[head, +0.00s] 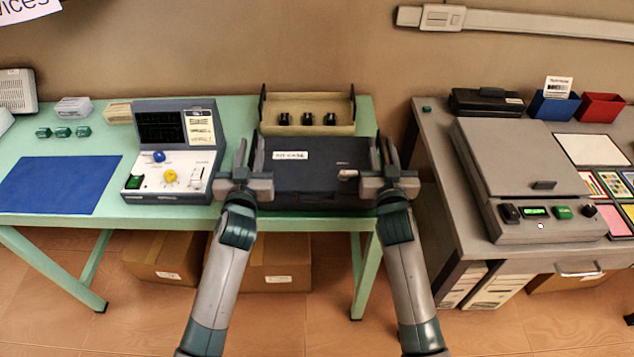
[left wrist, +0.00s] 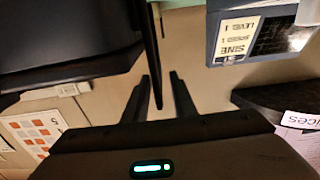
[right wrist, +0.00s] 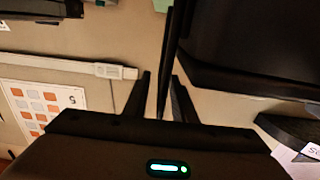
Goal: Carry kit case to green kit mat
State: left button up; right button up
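The kit case (head: 318,178) is a dark box with a white label, at the right front of the green table; I cannot tell if it touches the tabletop. It also shows in the left wrist view (left wrist: 70,40) and the right wrist view (right wrist: 250,45). My left gripper (head: 244,150) is at its left side and my right gripper (head: 389,150) at its right side. Each has a thin dark upright bar between its fingers, with slight gaps showing, so both look open around the bars. I see no green mat; a blue mat (head: 60,184) lies at the far left.
A beige tray (head: 345,127) with black knobs stands behind the case. A control box (head: 178,183) stands left of my left gripper. The grey table (head: 450,190) at right, beyond a gap, holds a large grey device (head: 515,160). Cardboard boxes (head: 275,255) sit under the green table.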

pick_arm(q)
jog(key=s, duration=1.1)
pick_arm(e)
jog(key=shift+s, duration=0.15)
pick_arm(q)
jog(key=shift+s, duration=0.1)
pick_arm(e)
jog(key=s, duration=1.1)
jog(key=shift+s, duration=0.35)
jog(key=shift+f, duration=0.1)
